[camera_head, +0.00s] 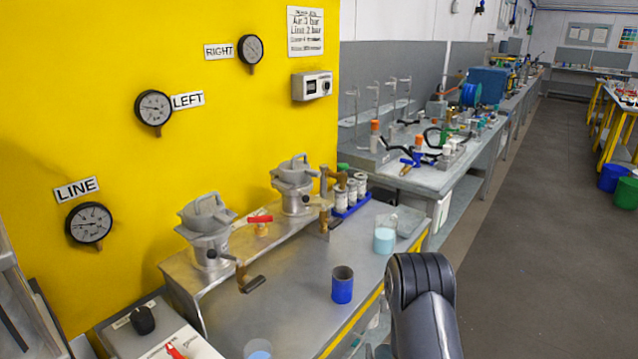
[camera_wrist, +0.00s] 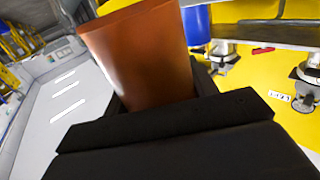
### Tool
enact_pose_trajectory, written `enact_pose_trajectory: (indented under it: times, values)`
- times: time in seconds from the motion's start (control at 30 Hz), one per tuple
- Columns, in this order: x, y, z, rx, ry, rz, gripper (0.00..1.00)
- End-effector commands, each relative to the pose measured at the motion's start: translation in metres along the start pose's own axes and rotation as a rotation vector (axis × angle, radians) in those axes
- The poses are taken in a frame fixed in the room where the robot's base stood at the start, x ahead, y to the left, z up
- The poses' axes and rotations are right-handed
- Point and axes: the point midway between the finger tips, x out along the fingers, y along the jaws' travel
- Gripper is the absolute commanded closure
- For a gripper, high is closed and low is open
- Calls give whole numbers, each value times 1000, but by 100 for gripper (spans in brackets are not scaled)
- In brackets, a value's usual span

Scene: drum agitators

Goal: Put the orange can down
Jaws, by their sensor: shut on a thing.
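The orange can (camera_wrist: 145,55) is in my gripper (camera_wrist: 160,94) in the wrist view, large and close to the camera. It looks orange-brown and smooth, and is tilted in the picture. The dark jaws are shut around its near end. The can and my gripper do not show in the head view, where only a dark part of my arm rises at the bottom right. Nothing under the can is visible, so its height above any surface cannot be told.
A blue can (camera_head: 342,288) stands on the metal bench (camera_head: 285,290), with a beaker of light blue liquid (camera_head: 384,240) behind it. Two lidded metal drums (camera_head: 207,235) (camera_head: 296,188) stand along the yellow wall. Bench top left of the blue can is mostly clear.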

Motion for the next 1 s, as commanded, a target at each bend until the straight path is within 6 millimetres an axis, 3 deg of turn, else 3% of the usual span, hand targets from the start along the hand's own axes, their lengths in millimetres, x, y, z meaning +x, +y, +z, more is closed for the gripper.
enact_pose_trajectory:
  times: [0.23,1.0]
  values:
    - [-17,0,19,0,-1,-1,70]
    - [-18,0,19,1,1,-2,70]
